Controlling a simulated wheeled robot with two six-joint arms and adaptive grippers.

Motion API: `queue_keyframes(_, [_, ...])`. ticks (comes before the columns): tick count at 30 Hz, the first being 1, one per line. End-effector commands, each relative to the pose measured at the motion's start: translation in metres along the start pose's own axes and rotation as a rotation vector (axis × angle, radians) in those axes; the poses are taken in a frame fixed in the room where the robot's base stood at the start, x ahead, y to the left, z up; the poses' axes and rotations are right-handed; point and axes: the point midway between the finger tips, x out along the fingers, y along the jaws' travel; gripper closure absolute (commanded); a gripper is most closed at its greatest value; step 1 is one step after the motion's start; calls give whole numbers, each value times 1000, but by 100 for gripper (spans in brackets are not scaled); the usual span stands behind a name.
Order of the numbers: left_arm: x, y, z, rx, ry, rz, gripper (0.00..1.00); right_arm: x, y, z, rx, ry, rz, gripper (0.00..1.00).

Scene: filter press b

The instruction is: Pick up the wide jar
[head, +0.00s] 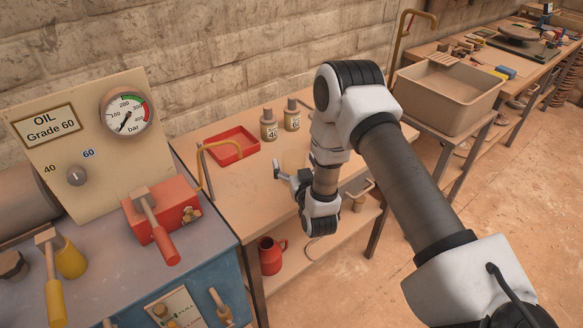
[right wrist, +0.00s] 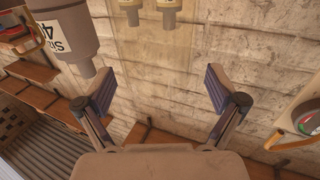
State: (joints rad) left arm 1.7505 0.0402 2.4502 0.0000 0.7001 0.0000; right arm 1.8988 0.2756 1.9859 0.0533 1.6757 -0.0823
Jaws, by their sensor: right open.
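A pale, see-through wide jar (head: 293,160) stands on the wooden bench in the head view, partly hidden by my right arm. My right gripper (head: 284,174) is low over the bench, close to the jar on its near side. In the right wrist view the gripper (right wrist: 160,90) has its two fingers wide apart with nothing held. A faint clear shape, apparently the jar (right wrist: 150,55), shows ahead of and between the fingers; I cannot tell whether they touch it. My left gripper is out of view.
Two labelled bottles (head: 268,126) (head: 291,115) stand behind the jar; one bottle (right wrist: 65,35) looms at the wrist view's left. A red tray (head: 231,158) lies left on the bench. A tan bin (head: 447,98) stands right. A red jug (head: 271,256) sits below.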

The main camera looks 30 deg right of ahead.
Motion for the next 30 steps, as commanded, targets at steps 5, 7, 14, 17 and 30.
queue_keyframes(5, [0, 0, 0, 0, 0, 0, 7, 5, 0, 1, 0, -2, 0, 5])
queue_keyframes(7, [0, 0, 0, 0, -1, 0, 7, 5, 0, 1, 0, -2, 0, 5])
queue_keyframes(14, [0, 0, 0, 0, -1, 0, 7, 5, 0, 1, 0, -2, 0, 87])
queue_keyframes(17, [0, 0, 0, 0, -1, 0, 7, 5, 0, 1, 0, -1, -1, 96])
queue_keyframes(30, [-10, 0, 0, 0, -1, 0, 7, 13, -3, -16, 1, 2, -3, 96])
